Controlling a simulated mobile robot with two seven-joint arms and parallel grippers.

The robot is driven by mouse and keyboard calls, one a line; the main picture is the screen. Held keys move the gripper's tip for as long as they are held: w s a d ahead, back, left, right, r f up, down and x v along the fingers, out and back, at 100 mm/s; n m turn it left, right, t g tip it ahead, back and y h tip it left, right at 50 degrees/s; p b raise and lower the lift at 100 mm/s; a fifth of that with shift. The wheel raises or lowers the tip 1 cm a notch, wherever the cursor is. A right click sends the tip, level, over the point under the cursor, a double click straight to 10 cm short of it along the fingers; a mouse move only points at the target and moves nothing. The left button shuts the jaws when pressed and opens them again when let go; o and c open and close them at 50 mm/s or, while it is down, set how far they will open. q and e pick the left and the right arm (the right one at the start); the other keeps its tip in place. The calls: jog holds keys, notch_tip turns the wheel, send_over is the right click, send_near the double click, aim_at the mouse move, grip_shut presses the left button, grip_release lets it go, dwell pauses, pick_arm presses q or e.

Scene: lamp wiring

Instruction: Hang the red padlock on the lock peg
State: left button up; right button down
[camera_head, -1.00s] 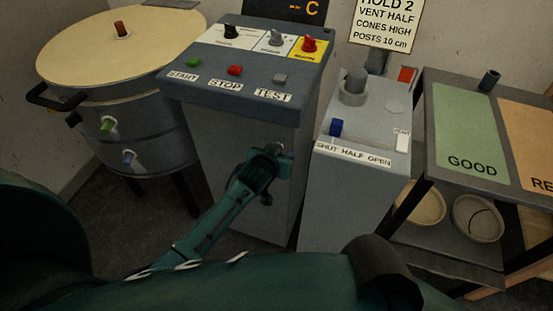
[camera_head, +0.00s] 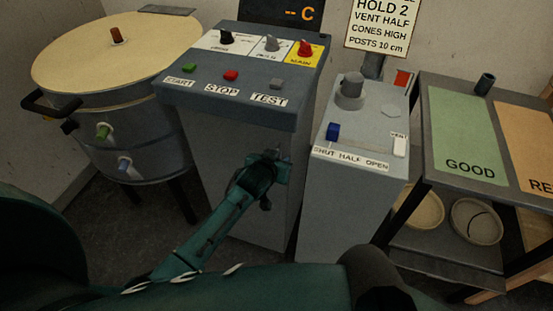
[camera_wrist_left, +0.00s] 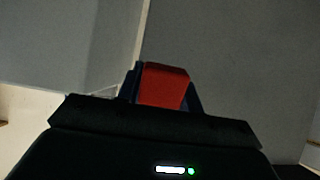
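My left gripper (camera_head: 268,160) is in front of the grey control console in the head view, below its sloped top. In the left wrist view a red block, which I take to be the red padlock (camera_wrist_left: 163,85), sits between the dark fingers of the left gripper (camera_wrist_left: 163,92), which are closed on it. The padlock is hidden by the gripper in the head view, and its shackle cannot be made out. I cannot pick out the lock peg in either view. My right gripper is not in view.
The console (camera_head: 235,85) carries buttons and a red MAIN knob (camera_head: 305,47). To its right stand a grey vent box (camera_head: 360,135) with a blue slider (camera_head: 333,131) and a table with a green GOOD mat (camera_head: 460,130). A round kiln (camera_head: 110,55) stands left.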

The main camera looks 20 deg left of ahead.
pick_arm(q)
jog(key=o, duration=0.5)
jog(key=shift+s, duration=0.1)
jog(key=p+v, duration=0.1)
jog(key=v, duration=1.2)
jog(key=shift+p, duration=0.3)
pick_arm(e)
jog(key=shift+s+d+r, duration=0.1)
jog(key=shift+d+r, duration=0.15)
pick_arm(q)
jog(key=s+f+m+h+p, duration=0.1)
jog(key=s, duration=0.4)
jog(key=s+d+f+h, duration=0.1)
jog(key=s+f, duration=0.1)
jog(key=s, duration=0.3)
jog(key=s+d+f+m+h+p, duration=0.1)
jog(key=s, duration=0.4)
jog(key=shift+d+f+m+g+p, duration=0.1)
jog(key=shift+f+m+g+p, duration=0.2)
jog(key=shift+g, duration=0.1)
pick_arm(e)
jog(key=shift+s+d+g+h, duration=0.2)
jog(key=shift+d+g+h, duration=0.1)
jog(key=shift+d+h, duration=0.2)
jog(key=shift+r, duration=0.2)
